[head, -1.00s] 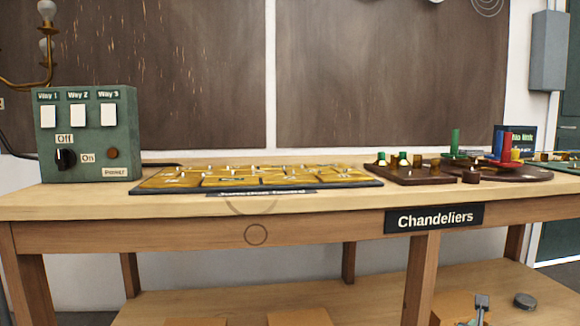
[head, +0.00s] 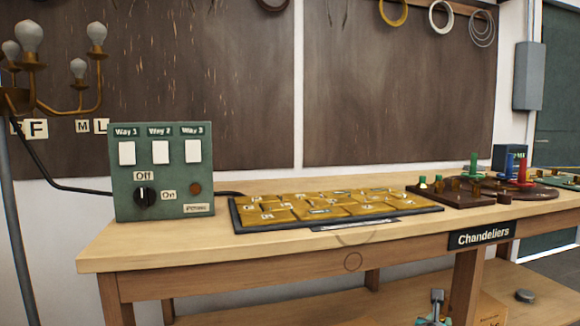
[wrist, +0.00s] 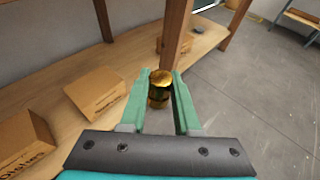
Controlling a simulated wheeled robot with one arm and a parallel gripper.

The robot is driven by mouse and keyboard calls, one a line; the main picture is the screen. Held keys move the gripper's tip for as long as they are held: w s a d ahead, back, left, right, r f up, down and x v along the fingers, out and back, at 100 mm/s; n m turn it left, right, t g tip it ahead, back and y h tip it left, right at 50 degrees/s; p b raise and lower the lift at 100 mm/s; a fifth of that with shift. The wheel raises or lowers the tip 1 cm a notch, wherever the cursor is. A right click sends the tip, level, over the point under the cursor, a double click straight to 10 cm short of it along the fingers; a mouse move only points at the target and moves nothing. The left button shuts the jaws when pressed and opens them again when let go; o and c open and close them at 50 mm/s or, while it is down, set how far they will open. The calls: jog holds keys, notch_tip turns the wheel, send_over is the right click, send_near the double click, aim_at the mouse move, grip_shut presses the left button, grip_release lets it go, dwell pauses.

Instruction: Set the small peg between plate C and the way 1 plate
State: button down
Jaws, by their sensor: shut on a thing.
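My gripper (wrist: 161,95) shows in the wrist view with its green fingers shut on a small brass peg (wrist: 160,78). The peg has a rounded top and a dark band lower down. The black board with brass plates (head: 238,222) lies flat on the workbench in the head view. White letters mark several plates, but they are too small to tell which is plate C or the way 1 plate. The held peg is away from the board; the wrist view shows the lower shelf and floor beneath it.
A green switch box (head: 160,175) stands left of the board. A dark wooden peg tray (head: 450,198) and a round base with coloured posts (head: 520,188) stand to its right. The bench front edge (head: 250,262) is clear. Cardboard boxes (wrist: 95,95) sit on the lower shelf.

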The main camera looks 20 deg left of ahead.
jog(key=shift+r, duration=0.3)
